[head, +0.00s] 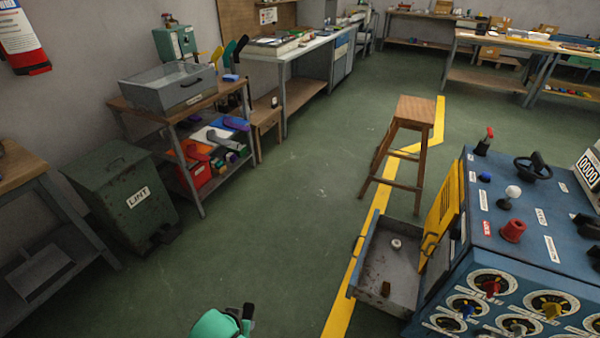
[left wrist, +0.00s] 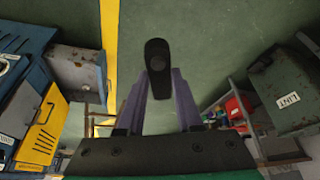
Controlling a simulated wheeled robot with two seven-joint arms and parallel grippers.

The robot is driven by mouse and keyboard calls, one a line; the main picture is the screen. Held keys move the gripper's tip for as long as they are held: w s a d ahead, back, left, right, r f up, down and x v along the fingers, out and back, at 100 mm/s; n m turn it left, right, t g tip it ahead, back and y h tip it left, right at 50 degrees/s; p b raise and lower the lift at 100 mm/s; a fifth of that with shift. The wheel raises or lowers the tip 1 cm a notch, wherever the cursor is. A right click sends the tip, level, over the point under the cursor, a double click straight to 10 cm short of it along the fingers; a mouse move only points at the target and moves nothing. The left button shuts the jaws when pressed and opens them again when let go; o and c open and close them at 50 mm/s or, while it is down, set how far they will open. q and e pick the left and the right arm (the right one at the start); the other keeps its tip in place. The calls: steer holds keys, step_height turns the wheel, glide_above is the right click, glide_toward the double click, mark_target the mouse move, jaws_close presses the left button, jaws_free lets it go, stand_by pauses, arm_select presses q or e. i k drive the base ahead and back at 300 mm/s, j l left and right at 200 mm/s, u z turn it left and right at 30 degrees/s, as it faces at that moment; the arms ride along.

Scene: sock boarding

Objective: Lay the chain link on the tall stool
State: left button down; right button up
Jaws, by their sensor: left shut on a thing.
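My left gripper (left wrist: 160,95) is shut on a dark, rounded, elongated piece, the chain link (left wrist: 157,52), which stands out past the fingertips in the left wrist view. In the head view my left gripper (head: 244,318) is at the bottom edge, with a small dark part of the link (head: 249,311) showing. The tall stool (head: 415,110) is wooden, with a square seat and long legs, and stands right of centre, well beyond and to the right of the gripper. Its seat looks bare. My right gripper is not in view.
A blue control console (head: 530,230) stands at the right, with an open grey drawer (head: 372,262) and a yellow panel (head: 440,212) on its left side. A green lint bin (head: 112,200) and a shelf cart (head: 150,103) stand at the left. The green floor between is clear.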

mark_target(415, 110)
steer(key=i+j, duration=0.25)
steer(key=i, duration=0.25)
steer(key=i+j, duration=0.25)
steer(key=i, duration=0.3)
steer(key=i+j, duration=0.25)
steer(key=i, duration=0.25)
steer(key=i+j+u, duration=0.1)
steer(key=i+j, duration=0.15)
steer(key=i, duration=0.25)
steer(key=i+j, duration=0.2)
steer(key=i, duration=0.35)
steer(key=i+l+z, duration=0.35)
steer(key=i, duration=1.1)
steer(key=i+j+z, duration=0.1)
steer(key=i+z, duration=0.3)
steer(key=i, duration=1.05)
steer(key=i+j+z, duration=0.1)
steer(key=i+z, duration=0.4)
steer(key=i+j+z, duration=0.2)
steer(key=z, duration=0.25)
steer(key=i+j+z, duration=0.75)
steer(key=j+z, duration=0.25)
steer(key=l, duration=0.1)
